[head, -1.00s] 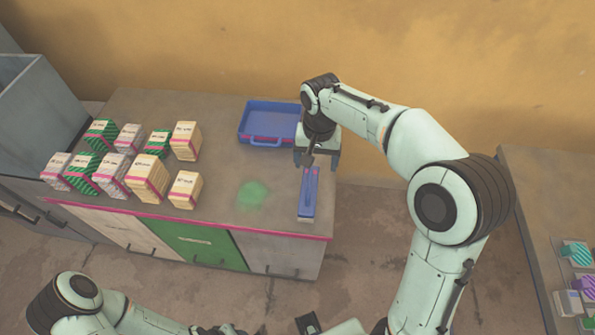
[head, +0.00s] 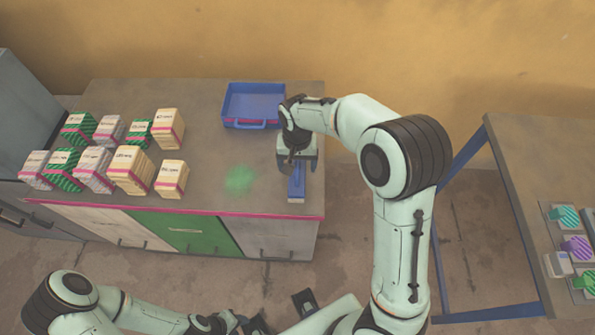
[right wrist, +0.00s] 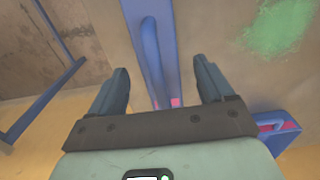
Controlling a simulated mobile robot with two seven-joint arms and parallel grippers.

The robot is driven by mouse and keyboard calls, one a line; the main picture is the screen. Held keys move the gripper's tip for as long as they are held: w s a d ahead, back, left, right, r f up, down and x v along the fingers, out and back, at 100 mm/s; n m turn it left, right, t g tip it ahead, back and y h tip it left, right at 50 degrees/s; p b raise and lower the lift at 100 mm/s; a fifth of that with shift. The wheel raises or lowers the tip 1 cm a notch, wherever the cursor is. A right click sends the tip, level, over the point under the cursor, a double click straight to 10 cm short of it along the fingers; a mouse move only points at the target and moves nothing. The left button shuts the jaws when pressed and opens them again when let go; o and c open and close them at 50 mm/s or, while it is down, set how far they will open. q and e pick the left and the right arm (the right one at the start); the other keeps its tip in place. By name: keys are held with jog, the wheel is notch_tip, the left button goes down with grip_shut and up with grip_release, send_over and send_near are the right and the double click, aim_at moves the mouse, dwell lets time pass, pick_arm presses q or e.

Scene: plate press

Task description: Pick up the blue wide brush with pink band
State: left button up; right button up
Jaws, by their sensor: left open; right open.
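The blue wide brush (head: 297,187) lies near the right end of the grey counter, its pale end toward the front edge. In the right wrist view its blue body (right wrist: 151,50) runs between my fingers, with a small pink patch low on it. My right gripper (head: 297,165) is open above the brush, its fingers (right wrist: 162,78) one on each side; contact cannot be told. It hides the brush's far end in the head view. My left gripper (head: 280,312) is open and empty at the bottom of the head view, in front of the counter.
A blue tray (head: 252,123) stands behind the brush. A green powder patch (head: 240,179) lies left of it. Several striped and tan boxes (head: 130,165) fill the counter's left side. Another table (head: 540,180) stands at the right across a floor gap.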

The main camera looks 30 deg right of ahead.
aim_at(297, 162)
jog(key=shift+d+f, duration=0.1)
jog(key=shift+f, duration=0.7)
jog(key=c, duration=1.2)
pick_arm(q)
jog(key=shift+f, duration=0.1)
pick_arm(e)
jog(key=shift+c, duration=0.2)
jog(key=shift+r, duration=0.2)
pick_arm(q)
jog(key=w+r+p, duration=0.1)
jog(key=r+p, duration=0.1)
jog(key=r, duration=0.1)
jog(key=shift+w+r+p, duration=0.15)
jog(key=shift+w+p, duration=0.2)
jog(key=shift+w, duration=0.05)
pick_arm(e)
notch_tip(297, 162, up, 20)
jog(key=shift+f, duration=0.15)
